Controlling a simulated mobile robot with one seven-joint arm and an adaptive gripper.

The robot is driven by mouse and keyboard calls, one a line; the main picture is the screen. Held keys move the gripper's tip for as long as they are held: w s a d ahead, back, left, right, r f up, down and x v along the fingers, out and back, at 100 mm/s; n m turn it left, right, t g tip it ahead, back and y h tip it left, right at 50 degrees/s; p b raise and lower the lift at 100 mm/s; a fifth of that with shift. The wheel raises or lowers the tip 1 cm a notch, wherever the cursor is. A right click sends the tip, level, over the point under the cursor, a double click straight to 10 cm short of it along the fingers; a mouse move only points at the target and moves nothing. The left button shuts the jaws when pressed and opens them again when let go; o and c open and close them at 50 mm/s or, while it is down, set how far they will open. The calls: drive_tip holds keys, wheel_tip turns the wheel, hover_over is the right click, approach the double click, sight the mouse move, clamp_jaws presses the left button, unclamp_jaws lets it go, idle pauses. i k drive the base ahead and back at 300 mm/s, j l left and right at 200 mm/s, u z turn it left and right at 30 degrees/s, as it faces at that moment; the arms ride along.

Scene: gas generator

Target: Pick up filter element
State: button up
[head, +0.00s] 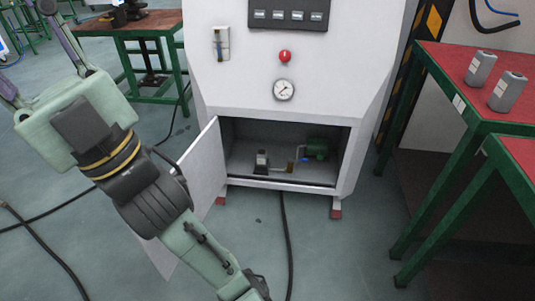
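I cannot tell for sure which thing is the filter element. Two grey canister-like pieces with pale tops stand on the red-topped table at the right: one farther back (480,68) and one nearer (508,92). They are upright and a small gap apart, but too small to identify. My arm runs down the left side of the head view and leaves at the bottom edge. My gripper's fingers do not show, so whether it holds anything is hidden.
The white generator cabinet (230,85) stands in the middle, its lower door (195,185) open to the left. Inside are a small dark device (262,160) and a green motor (317,148). Green-framed tables (430,130) stand at the right. Dark hoses (287,240) lie on the floor.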

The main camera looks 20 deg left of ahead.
sight(262, 155)
drive_tip(key=i+l, duration=0.1)
drive_tip(key=l, duration=0.15)
drive_tip(key=i+l, duration=0.1)
drive_tip(key=l, duration=0.15)
drive_tip(key=i+l+u, duration=0.1)
drive_tip(key=u, duration=0.35)
drive_tip(key=l+u, duration=0.3)
drive_tip(key=u, duration=0.9)
drive_tip(key=i+l, duration=0.1)
drive_tip(key=i, duration=0.45)
drive_tip(key=i+l, duration=0.15)
drive_tip(key=l, duration=0.15)
